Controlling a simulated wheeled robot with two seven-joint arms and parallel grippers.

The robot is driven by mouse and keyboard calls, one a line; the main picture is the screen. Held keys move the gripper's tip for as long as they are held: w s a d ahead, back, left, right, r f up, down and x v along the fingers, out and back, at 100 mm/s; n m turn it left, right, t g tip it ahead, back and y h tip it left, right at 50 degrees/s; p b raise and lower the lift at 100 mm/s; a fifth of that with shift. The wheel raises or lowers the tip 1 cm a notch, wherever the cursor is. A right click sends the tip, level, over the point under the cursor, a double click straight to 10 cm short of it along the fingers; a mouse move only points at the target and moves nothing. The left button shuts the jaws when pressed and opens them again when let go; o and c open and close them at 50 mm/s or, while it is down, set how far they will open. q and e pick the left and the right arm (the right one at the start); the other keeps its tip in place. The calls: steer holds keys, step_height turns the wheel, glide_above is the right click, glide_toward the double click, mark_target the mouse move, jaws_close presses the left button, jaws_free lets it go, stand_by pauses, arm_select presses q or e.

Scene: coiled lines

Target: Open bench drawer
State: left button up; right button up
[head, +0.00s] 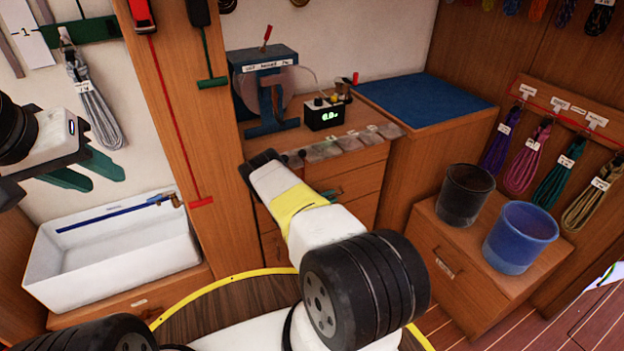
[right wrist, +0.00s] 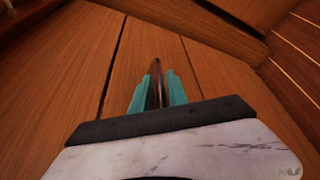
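The bench (head: 365,152) stands at the centre of the head view, with a stack of wooden drawers in its front. My right arm reaches to these drawers and hides part of them. Only a bit of teal finger of my right gripper (head: 331,196) shows there, by an upper drawer front (head: 358,181). In the right wrist view my right gripper (right wrist: 158,92) has its teal fingers close together on either side of a narrow dark brown bar, apparently the drawer handle (right wrist: 157,72). The drawer looks closed. My left gripper (head: 88,172) is open and empty, at the left above the white sink.
A blue vise-like stand (head: 266,88) and a small meter (head: 323,115) stand on the bench top. A white sink (head: 110,250) is at left. A black bucket (head: 465,195) and blue bucket (head: 520,237) stand on a low cabinet at right. Coiled lines (head: 527,160) hang on the wall.

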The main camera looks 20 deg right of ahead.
jaws_close()
stand_by(1.4)
